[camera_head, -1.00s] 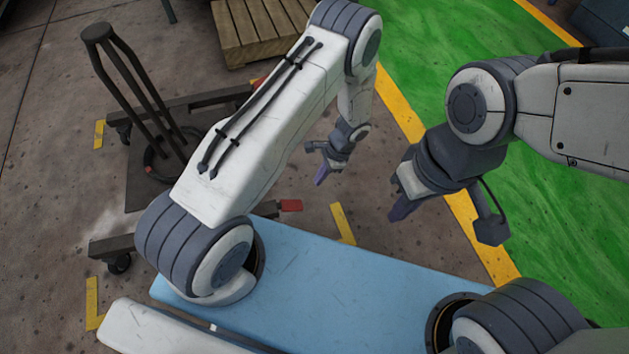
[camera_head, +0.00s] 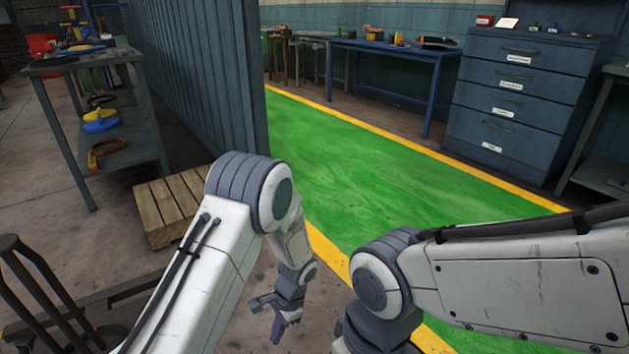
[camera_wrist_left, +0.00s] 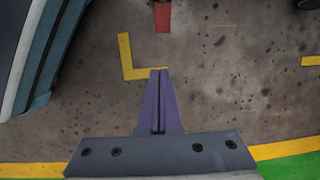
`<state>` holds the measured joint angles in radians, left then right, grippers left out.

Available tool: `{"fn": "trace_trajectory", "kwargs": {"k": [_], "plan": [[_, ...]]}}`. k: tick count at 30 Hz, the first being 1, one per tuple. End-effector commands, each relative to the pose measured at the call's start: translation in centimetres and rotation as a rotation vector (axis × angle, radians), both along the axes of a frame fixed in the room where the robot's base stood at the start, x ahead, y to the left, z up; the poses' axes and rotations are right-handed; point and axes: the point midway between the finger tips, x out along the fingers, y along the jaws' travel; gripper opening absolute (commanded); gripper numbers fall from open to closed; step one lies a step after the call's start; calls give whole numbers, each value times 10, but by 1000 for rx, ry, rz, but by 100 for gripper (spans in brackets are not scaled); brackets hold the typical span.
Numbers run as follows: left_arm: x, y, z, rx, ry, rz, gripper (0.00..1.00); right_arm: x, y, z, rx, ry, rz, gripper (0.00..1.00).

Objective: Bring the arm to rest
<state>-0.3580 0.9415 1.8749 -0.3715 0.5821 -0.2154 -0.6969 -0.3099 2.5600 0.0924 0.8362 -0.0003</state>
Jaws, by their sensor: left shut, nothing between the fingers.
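My left arm comes in from the lower left in the head view and bends down at its elbow. Its gripper (camera_head: 278,329) hangs low over the concrete floor, near the yellow line. In the left wrist view the two purple fingers (camera_wrist_left: 158,103) are pressed together, with nothing between them and bare floor beyond. My right arm reaches in from the right edge in the head view. Its wrist end runs down to the lower edge of the picture, and its fingers are out of view.
A dark trolley (camera_head: 110,292) stands at lower left, near a wooden pallet (camera_head: 166,212). A shelf table (camera_head: 80,57), a ribbed partition (camera_head: 195,75), a blue workbench (camera_head: 390,50) and a drawer cabinet (camera_head: 520,95) stand farther off. The green walkway (camera_head: 360,160) is clear.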

Motion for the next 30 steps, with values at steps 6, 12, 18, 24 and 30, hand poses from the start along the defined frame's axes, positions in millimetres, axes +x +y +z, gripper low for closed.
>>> {"fn": "trace_trajectory", "kwargs": {"k": [6, 12, 18, 24, 30], "plan": [[-34, -38, 118, -64, -92, 87, 0, 0, 0, 5, 0, 0, 0, 0], [-91, -55, 197, -146, -143, 164, 0, 0, 0, 8, 0, 0, 0, 0], [-150, -57, 244, -232, -163, 223, 0, 0, 0, 11, 0, 0, 0, 0], [-194, -54, 266, -301, -166, 261, 0, 0, 0, 13, 0, 0, 0, 0], [-218, -52, 298, -337, -160, 281, 0, 0, 0, 38, -1, 1, 0, 0]]}}
